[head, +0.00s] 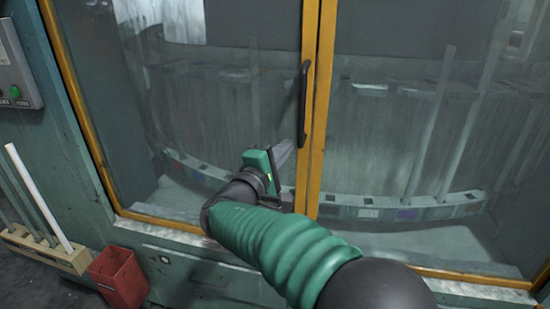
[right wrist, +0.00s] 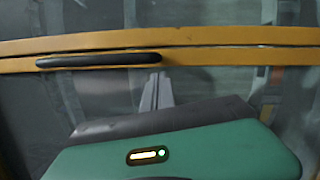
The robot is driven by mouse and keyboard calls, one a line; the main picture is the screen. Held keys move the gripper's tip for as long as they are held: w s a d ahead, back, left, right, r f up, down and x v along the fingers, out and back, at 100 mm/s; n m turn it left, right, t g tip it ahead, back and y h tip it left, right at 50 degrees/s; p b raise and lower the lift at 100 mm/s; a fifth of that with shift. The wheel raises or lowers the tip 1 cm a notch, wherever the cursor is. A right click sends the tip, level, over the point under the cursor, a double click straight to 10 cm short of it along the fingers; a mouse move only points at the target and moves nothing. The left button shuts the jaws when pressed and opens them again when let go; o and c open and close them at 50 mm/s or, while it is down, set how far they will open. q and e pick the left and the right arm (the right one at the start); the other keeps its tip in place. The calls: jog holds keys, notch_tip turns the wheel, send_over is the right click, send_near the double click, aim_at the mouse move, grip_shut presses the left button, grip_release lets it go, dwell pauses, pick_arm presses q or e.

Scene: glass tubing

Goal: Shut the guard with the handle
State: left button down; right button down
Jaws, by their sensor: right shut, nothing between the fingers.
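The guard is a pair of glass panels in yellow frames (head: 311,40) that meet at two upright bars, with a thin dark line between them. A black bar handle (head: 304,103) is on the left bar; it also shows in the right wrist view (right wrist: 95,61). My right gripper (head: 285,152) is shut and empty, in front of the left panel, just left of the bars and below the handle. In the right wrist view its fingertips (right wrist: 157,76) are close to the bar near one handle end; I cannot tell whether they touch. My left gripper is out of view.
A control box with a green button (head: 15,92) is on the wall at far left. A wooden rack (head: 45,250) with rods and a red bin (head: 119,277) stand at lower left. Behind the glass is a curved row of blocks (head: 370,212).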

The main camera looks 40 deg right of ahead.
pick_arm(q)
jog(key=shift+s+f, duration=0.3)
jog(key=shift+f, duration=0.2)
pick_arm(e)
jog(key=shift+s+d, duration=0.4)
jog(key=shift+s, duration=0.35)
